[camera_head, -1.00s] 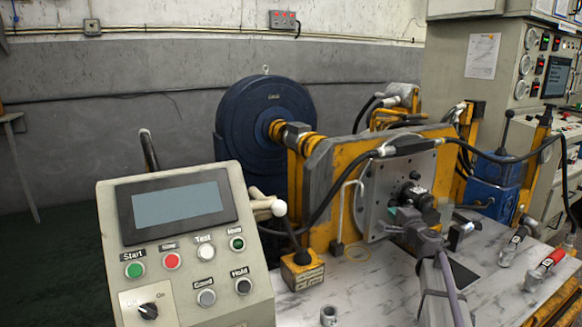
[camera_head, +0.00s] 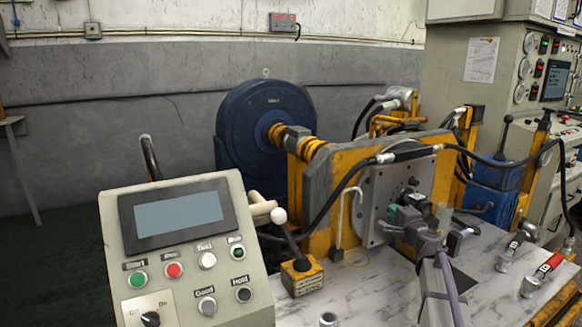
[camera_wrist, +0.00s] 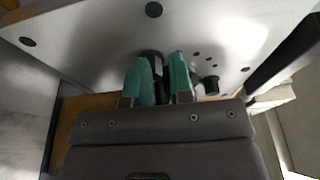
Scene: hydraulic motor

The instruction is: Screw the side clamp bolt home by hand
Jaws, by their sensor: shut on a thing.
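My gripper (camera_wrist: 162,82) is close to the face of the upright grey mounting plate (camera_head: 375,190), with its green fingertips pointing at the plate. The fingers are shut on a dark part, apparently the side clamp bolt (camera_wrist: 152,57), which shows at the fingertips in the wrist view. The fingers hide most of it, and I cannot tell how far it is screwed in. The plate also shows in the wrist view (camera_wrist: 100,35), with several dark holes. In the head view, my gripper (camera_head: 397,216) is in front of the plate's lower part.
A small black stub (camera_wrist: 211,85) stands out from the plate beside the fingers. A black hose (camera_head: 345,185) runs left of the plate. A control panel (camera_head: 190,255) stands at the front left. Hose fittings (camera_head: 510,250) lie on the pale bench (camera_head: 375,290) at the right.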

